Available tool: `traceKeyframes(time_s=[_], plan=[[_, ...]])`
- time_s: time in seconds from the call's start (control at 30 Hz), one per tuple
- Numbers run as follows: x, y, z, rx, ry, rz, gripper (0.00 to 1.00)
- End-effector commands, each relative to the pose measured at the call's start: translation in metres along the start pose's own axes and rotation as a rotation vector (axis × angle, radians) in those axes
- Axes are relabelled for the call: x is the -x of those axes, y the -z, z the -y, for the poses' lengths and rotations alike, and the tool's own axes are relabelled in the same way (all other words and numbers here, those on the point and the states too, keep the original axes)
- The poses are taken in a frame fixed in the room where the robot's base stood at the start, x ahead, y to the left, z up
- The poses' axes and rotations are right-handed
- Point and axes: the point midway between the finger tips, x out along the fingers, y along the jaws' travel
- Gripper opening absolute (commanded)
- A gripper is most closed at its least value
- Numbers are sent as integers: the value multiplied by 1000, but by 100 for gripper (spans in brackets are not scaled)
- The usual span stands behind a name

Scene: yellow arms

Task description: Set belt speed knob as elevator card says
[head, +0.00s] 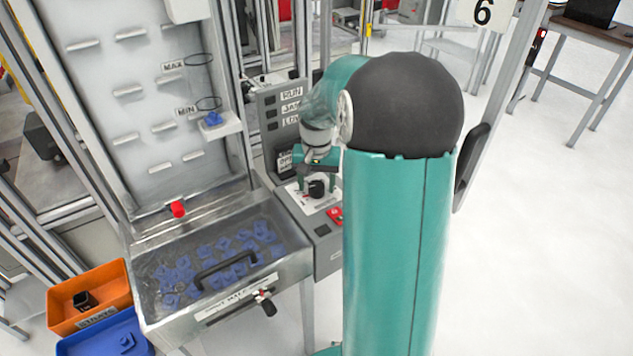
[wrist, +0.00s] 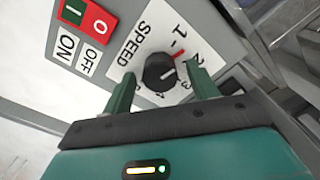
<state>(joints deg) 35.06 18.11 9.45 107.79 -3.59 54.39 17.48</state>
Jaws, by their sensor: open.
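The black belt speed knob (wrist: 160,72) sits on a white SPEED plate (wrist: 128,40) with digits around it. A pale pointer line shows on the knob, and a short red mark lies on its upper right, toward the 1 and 2; I cannot tell the exact setting. My gripper (wrist: 160,88) is open, its two green fingers on either side of the knob; contact cannot be told. In the head view the knob (head: 317,188) is under my gripper (head: 318,178). A small dark-framed card or display (head: 285,163) beside it is too small to read.
Red and green ON/OFF switches (wrist: 90,22) are close to the knob. The status panel (head: 285,108) rises behind. The hopper (head: 215,305) of blue parts, an orange bin (head: 62,313) and a blue bin (head: 85,343) stand left. Open floor lies right.

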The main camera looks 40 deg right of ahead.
Motion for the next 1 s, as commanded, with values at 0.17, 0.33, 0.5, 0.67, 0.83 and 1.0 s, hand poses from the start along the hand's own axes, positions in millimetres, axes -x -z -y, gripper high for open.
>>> traceKeyframes(time_s=[0.17,0.33,0.5,0.67,0.83,1.0], plan=[[0,0,0,0,0,0,36],[0,0,0,0,0,0,14],[1,0,0,48,0,0,14],[1,0,1,189,0,0,14],[1,0,1,341,0,0,14],[1,0,1,408,1,-1,14]])
